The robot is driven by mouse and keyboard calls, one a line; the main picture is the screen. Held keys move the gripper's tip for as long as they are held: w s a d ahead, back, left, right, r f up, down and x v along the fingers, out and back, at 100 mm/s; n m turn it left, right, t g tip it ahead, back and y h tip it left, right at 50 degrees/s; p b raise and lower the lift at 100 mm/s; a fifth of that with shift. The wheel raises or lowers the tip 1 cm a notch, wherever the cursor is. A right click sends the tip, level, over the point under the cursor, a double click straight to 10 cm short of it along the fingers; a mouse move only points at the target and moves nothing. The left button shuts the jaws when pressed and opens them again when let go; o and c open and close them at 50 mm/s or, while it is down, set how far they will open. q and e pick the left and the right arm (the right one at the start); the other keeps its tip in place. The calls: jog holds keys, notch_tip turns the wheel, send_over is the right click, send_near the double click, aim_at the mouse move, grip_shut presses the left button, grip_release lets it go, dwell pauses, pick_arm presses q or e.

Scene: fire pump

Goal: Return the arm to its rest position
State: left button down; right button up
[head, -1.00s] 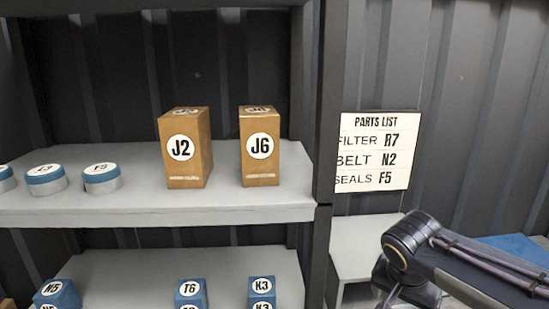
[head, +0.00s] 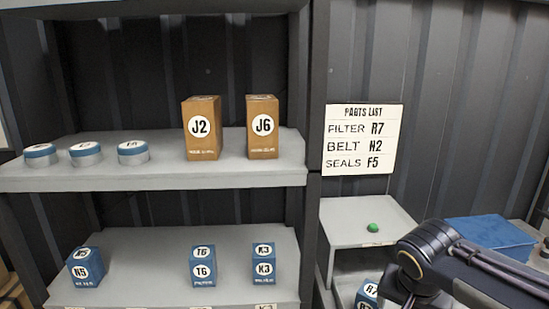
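My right arm comes in from the lower right in the head view, with its dark elbow in front of the small side table. Neither of my grippers shows in the head view. The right arm's far end runs out of the picture at the bottom edge, so its hand is hidden. My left arm is not in view.
A shelf unit (head: 150,178) holds orange boxes J2 (head: 202,140) and J6 (head: 263,140), several round tins and blue boxes. A parts list (head: 362,140) hangs right. A side table (head: 350,222) carries a green object (head: 373,227); a blue box marked R7 (head: 367,294) sits below.

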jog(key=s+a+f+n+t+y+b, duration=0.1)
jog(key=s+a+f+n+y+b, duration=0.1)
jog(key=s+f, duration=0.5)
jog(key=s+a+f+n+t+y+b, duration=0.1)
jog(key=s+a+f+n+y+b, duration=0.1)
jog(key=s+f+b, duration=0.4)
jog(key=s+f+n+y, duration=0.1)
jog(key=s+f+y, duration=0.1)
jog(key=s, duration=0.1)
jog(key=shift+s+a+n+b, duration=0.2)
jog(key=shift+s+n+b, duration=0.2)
